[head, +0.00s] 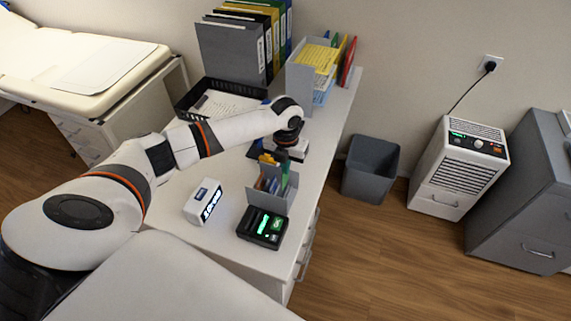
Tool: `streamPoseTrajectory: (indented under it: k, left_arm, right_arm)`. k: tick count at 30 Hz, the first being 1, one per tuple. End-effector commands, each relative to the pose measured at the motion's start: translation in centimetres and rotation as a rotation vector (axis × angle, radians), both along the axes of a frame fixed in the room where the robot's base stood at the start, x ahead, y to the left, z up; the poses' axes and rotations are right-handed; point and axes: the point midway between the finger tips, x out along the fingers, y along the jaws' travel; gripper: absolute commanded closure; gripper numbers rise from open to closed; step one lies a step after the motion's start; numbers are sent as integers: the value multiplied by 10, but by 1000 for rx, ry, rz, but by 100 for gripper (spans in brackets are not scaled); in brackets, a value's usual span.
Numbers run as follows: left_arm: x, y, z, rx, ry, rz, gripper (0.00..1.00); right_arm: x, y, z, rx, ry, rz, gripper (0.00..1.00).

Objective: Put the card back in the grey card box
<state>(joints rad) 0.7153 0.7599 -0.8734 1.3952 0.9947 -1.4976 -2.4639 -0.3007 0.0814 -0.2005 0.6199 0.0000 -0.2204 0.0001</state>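The grey card box (266,198) stands on the white desk, with several coloured cards or tabs upright in it. My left arm reaches in from the left over the desk. Its gripper (268,155) is just behind the card box, at its far side. A small orange-yellow piece (266,159) shows by the fingers, at the top of the box; I cannot tell whether it is held or stands in the box. The fingertips are too small and partly hidden to show whether they are open or shut. My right gripper is out of view.
On the desk are a black device with a green display (262,227), a white digital clock (203,201), a black paper tray (218,100), binders (232,52) and a grey file holder (300,80). A bin (371,168) stands right of the desk.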

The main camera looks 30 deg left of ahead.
Motion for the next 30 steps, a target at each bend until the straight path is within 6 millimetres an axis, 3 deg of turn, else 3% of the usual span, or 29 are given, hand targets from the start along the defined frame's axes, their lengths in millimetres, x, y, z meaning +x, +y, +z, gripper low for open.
streamPoseTrajectory:
  k: [14,30]
  left_arm:
    - [0,0,-4,0,0,0,100]
    - [0,0,-23,0,0,0,100]
  right_arm:
    - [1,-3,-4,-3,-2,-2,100]
    - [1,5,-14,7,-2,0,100]
